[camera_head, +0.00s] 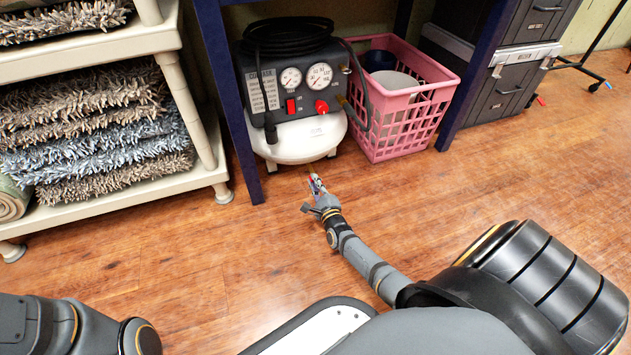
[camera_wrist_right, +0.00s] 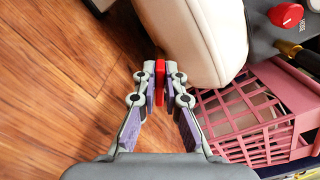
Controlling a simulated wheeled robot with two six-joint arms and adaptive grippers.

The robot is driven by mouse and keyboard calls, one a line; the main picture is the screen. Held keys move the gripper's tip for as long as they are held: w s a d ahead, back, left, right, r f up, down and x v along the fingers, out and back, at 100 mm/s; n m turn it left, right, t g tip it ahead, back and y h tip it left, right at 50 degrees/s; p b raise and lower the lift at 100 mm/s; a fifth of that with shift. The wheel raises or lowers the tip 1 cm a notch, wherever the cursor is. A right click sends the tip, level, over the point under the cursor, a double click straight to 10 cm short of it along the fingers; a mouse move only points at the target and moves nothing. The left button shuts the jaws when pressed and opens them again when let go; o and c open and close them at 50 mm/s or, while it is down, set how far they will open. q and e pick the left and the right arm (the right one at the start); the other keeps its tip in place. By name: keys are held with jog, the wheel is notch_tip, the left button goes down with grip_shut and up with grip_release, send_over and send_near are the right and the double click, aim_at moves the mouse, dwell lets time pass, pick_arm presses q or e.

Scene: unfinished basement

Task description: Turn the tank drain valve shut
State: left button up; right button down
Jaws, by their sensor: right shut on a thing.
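The air compressor has a white tank (camera_head: 305,140) that sits low under the blue-legged table; it is cream in the right wrist view (camera_wrist_right: 195,40). A small red drain valve handle (camera_wrist_right: 160,78) shows at the tank's lower edge in the right wrist view. My right gripper (camera_wrist_right: 160,85) is shut on this handle, one finger on each side. In the head view my right gripper (camera_head: 316,186) is low in front of the tank, and the handle is mostly hidden by the fingers. Of my left arm only links show at the lower left; its gripper is out of view.
A pink basket (camera_head: 400,110) stands close to the right of the tank. The compressor panel has two gauges and a red knob (camera_head: 321,107). A shelf (camera_head: 190,105) with rolled and folded rugs is at left. Wooden floor (camera_head: 190,265) in front is clear.

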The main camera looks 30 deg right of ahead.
jog(key=n, duration=0.4)
jog(key=n+p, duration=0.1)
jog(key=n, duration=0.1)
jog(key=shift+w+a+f+n, duration=0.1)
jog(key=shift+f+n, duration=0.15)
jog(key=shift+n, duration=0.05)
dwell(0.3)
jog(key=c, duration=1.4)
grip_release()
jog(key=shift+c, duration=0.2)
jog(key=shift+f, duration=0.1)
jog(key=v, duration=1.2)
